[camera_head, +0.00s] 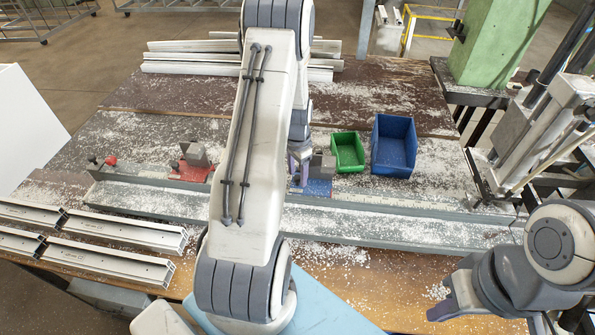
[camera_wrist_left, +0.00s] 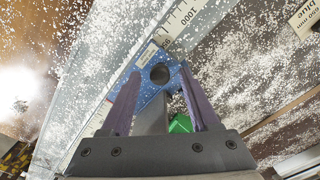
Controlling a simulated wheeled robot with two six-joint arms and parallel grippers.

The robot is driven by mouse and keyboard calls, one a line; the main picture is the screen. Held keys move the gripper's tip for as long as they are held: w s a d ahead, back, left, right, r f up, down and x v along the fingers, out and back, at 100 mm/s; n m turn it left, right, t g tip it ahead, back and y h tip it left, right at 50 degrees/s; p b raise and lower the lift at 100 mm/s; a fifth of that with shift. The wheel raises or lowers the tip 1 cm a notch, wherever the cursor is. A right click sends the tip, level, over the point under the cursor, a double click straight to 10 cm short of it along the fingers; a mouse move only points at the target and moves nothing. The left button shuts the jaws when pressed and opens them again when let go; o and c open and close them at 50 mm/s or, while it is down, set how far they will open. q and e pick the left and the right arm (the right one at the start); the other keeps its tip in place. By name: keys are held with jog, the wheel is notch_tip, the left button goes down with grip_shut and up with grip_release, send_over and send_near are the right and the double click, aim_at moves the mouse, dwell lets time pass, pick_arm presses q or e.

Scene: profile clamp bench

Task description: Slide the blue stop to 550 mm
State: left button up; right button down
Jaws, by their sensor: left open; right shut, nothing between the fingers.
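The blue stop (camera_head: 318,188) sits on the long grey rail (camera_head: 385,204), partly hidden behind my left arm in the head view. My right gripper (camera_head: 440,308) is shut and empty at the lower right, away from the rail.
A red stop (camera_head: 192,172) is further left on the rail, near a red knob (camera_head: 110,161). A green bin (camera_head: 347,152) and a blue bin (camera_head: 394,146) stand behind the rail. Aluminium profiles (camera_head: 120,232) lie front left. White chips litter the bench.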

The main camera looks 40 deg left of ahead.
pick_arm(q)
jog(key=shift+f, duration=0.25)
grip_shut()
dwell(1.4)
